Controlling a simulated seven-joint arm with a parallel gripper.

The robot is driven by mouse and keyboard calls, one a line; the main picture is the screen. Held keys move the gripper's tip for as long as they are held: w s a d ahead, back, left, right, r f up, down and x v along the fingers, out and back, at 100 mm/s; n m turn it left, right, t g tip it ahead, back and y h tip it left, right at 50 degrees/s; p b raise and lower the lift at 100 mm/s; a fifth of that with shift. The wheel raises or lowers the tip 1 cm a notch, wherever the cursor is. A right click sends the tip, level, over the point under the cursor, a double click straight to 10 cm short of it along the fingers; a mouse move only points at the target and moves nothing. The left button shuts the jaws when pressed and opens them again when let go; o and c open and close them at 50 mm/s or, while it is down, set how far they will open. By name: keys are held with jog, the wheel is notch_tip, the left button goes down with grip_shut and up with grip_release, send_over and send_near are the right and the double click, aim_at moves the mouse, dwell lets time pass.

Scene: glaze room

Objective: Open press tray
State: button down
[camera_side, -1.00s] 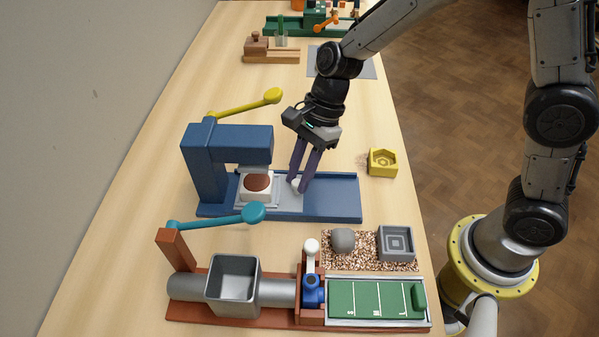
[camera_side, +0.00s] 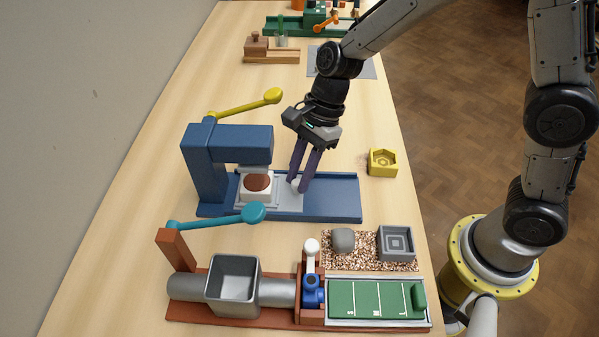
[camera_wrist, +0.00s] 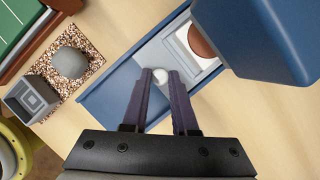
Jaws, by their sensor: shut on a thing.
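The blue press (camera_side: 205,165) stands on the table with its yellow lever (camera_side: 245,104) raised. Its light grey tray (camera_side: 283,193) lies on the blue base, with the inner end under the press head. A white mould with a round brown piece (camera_side: 257,184) sits on the tray below the head; it also shows in the wrist view (camera_wrist: 201,44). My gripper (camera_side: 298,187) points down at the tray's outer end. In the wrist view my gripper (camera_wrist: 160,76) is shut on the white knob (camera_wrist: 160,77) of the tray.
The blue base's channel (camera_side: 335,195) is clear to the right of my gripper. A yellow mould (camera_side: 383,162) stands beyond its right end.

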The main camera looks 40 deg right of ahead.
dwell(0.3)
jog(key=s+d, duration=0.7)
jog(key=shift+s+d+r, duration=0.1)
jog(key=shift+s+d, duration=0.1)
jog(key=shift+d, duration=0.1)
jog(key=c, duration=0.7)
grip_release()
jog(key=v, duration=1.3)
jog(key=shift+d+r, duration=0.2)
jog(key=shift+r, duration=0.1)
